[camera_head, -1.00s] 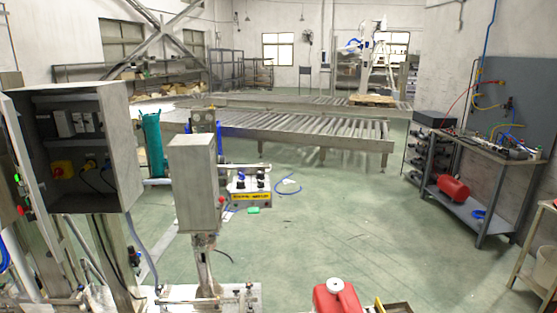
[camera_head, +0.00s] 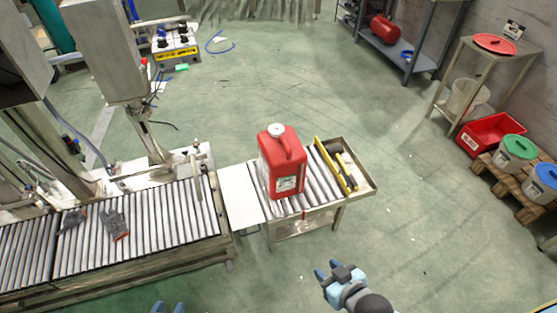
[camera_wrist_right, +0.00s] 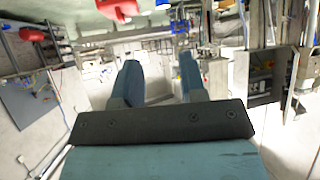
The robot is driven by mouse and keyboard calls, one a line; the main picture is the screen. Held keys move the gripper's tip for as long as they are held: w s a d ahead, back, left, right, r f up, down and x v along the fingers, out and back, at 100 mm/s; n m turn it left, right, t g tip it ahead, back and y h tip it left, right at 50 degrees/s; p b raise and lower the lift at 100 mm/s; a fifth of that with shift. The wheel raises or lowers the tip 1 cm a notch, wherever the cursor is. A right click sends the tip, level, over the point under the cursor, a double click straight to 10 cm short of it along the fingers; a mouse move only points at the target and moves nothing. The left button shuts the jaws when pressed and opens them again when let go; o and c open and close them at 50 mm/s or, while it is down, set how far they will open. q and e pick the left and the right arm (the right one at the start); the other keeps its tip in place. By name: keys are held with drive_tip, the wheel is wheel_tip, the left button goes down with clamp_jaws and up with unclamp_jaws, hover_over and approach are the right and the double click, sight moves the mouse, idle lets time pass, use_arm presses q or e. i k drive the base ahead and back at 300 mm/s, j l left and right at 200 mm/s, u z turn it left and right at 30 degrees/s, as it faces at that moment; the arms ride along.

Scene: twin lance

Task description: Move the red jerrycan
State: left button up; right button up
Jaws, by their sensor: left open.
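The red jerrycan (camera_head: 281,165) stands upright in the head view, with a white cap, a handle on top and a label low on its front. It rests on a short roller stand (camera_head: 318,183). My right gripper (camera_head: 332,271) is in front of the stand, below and right of the jerrycan in the picture, apart from it. Its fingers are spread and empty in the right wrist view (camera_wrist_right: 160,80). My left gripper (camera_head: 168,307) shows only its blue fingertips at the bottom edge; they are apart, with nothing seen between them.
A yellow-edged tool (camera_head: 336,165) lies beside the jerrycan on the stand. A white plate (camera_head: 241,196) joins the stand to a roller conveyor (camera_head: 150,222) with gloves on it. A red crate (camera_head: 490,135) and lidded buckets are at right. Floor between is clear.

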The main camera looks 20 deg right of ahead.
sight(283, 159)
drive_tip(key=i+j, duration=0.15)
drive_tip(key=j, duration=0.25)
drive_tip(key=i+j, duration=0.15)
drive_tip(key=j, duration=0.25)
drive_tip(key=i+j+z, duration=0.1)
drive_tip(key=j, duration=0.3)
drive_tip(key=i+j, duration=0.15)
drive_tip(key=j, duration=0.3)
